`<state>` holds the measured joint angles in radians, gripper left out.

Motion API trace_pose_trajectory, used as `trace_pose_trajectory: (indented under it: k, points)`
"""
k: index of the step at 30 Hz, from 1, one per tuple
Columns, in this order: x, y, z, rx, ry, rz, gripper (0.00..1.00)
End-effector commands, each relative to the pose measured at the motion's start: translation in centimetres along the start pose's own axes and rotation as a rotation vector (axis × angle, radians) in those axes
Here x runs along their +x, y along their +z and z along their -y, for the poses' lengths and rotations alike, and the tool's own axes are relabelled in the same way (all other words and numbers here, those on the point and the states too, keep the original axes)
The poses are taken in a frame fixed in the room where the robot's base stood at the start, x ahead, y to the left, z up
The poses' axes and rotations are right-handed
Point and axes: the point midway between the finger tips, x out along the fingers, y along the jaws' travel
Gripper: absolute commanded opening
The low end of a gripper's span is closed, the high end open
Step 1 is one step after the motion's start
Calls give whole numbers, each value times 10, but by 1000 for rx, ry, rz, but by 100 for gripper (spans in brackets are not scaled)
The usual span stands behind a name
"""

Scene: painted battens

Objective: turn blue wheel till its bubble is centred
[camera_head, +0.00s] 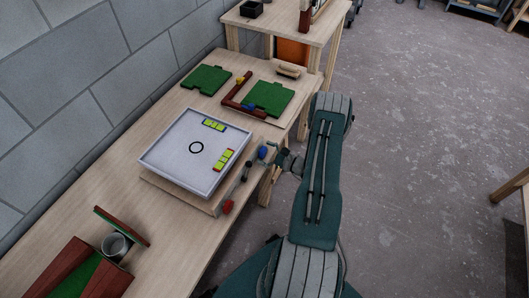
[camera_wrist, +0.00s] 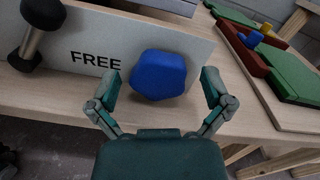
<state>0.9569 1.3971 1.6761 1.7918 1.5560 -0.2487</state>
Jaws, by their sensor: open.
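The blue wheel (camera_wrist: 158,75) is a faceted knob on the front of a pale panel, beside the word FREE. It also shows small in the head view (camera_head: 262,152). My gripper (camera_wrist: 161,84) is open, with one finger on each side of the wheel; I cannot tell whether either finger touches it. A white levelling plate (camera_head: 178,154) with a black ring carries two yellow-green bubble vials, one at the back (camera_head: 213,125) and one at the front right (camera_head: 223,160). The bubbles' positions are too small to read.
A red wheel (camera_head: 228,206) sits at the near corner of the panel, with a dark lever (camera_wrist: 33,38) between the wheels. Green boards (camera_head: 206,79) and red battens lie farther along the bench. A grey cup (camera_head: 115,246) stands at the near end. A block wall borders the left.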

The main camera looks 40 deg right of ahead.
Motion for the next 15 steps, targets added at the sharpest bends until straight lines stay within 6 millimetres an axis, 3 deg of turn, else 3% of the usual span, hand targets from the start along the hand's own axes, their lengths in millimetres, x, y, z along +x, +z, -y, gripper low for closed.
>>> trace_pose_trajectory:
  k: [6,7,12,15]
  points:
    - [0,0,1,1,-1,0,100]
    - [0,-1,1,1,-1,0,96]
    - [0,-1,1,1,-1,0,20]
    - [0,-1,1,1,-1,0,20]
